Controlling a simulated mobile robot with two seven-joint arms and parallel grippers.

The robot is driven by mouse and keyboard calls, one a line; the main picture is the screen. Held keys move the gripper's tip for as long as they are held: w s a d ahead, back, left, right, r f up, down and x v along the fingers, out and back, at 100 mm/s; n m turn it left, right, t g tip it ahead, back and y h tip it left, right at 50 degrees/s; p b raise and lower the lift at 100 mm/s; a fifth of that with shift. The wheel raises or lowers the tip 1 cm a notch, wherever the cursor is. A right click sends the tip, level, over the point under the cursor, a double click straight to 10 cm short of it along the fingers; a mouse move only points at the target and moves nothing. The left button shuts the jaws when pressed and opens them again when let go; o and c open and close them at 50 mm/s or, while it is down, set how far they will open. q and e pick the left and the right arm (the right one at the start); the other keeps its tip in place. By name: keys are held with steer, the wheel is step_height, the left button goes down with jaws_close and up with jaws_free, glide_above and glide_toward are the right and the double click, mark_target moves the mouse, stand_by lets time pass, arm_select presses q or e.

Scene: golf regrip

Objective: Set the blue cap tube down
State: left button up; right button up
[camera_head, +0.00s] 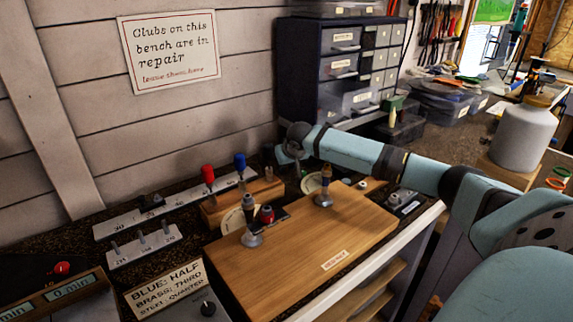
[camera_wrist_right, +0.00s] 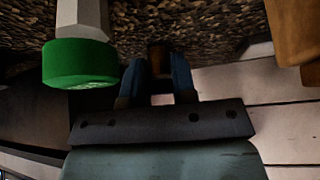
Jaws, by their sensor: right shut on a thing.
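A blue cap (camera_head: 240,160) stands upright at the wooden rack (camera_head: 262,191) at the back of the bench, with a red cap (camera_head: 208,173) to its left. My right arm reaches in from the right in the head view. Its gripper end hangs over the bench to the right of the blue cap, apart from it. In the right wrist view my right gripper (camera_wrist_right: 157,82) is shut on a small dark brown thing (camera_wrist_right: 160,58). Its shape is mostly hidden, and I cannot tell whether it is a tube. My left gripper is not in view.
A green cap (camera_wrist_right: 80,64) is close beside the gripper in the wrist view. A wooden board (camera_head: 300,246) with two upright dark-topped pieces lies in front. Dark drawers (camera_head: 308,60) stand behind. A white jug (camera_head: 523,134) stands at right.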

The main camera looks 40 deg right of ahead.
steer(key=shift+f, duration=0.15)
steer(key=o, duration=0.9)
steer(key=shift+s+r, duration=0.1)
steer(key=shift+r, duration=0.25)
steer(key=v, duration=1.1)
steer(key=shift+s+a+r+p, duration=0.15)
steer(key=shift+r+p, duration=0.05)
steer(key=shift+p, duration=0.2)
steer(key=shift+r, duration=0.1)
